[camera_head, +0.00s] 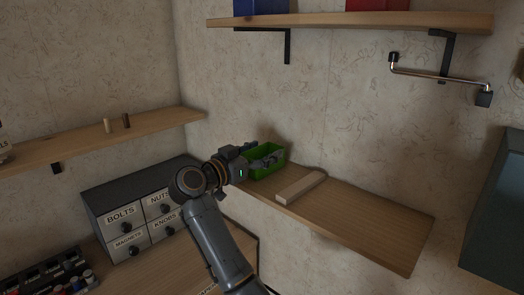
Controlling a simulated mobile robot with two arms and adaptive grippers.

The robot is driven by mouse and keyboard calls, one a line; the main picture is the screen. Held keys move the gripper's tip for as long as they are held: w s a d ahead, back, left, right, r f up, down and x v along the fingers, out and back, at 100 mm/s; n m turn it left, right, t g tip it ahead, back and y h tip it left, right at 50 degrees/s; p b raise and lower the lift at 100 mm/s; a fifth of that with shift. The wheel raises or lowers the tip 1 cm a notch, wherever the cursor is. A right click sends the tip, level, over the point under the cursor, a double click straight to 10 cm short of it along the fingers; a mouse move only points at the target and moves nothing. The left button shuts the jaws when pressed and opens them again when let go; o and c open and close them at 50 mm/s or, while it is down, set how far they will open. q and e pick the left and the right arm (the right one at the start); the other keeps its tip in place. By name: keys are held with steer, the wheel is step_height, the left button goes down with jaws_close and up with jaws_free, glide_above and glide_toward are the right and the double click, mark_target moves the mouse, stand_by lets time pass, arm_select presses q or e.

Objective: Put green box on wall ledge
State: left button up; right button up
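The green box (268,173) is an open-topped bin at the left end of the wooden wall ledge (360,222), near the wall corner. It appears to be at the ledge surface, but my gripper hides part of its near left side, so I cannot tell whether it rests fully on it. Whether the fingers are closed on the box wall is too small to tell.
A pale wooden block (300,187) lies on the ledge right of the box. The ledge's right part is bare. A drawer cabinet (140,212) stands at left. An upper shelf (350,21) and a metal bar (440,78) are above. A left shelf (70,148) holds two small pegs.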

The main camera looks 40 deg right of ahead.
steer(key=shift+o, duration=0.2)
steer(key=shift+r, duration=0.2)
steer(key=s+a+b, duration=0.1)
steer(key=a+b, duration=0.2)
steer(key=a, duration=0.9)
steer(key=shift+b, duration=0.35)
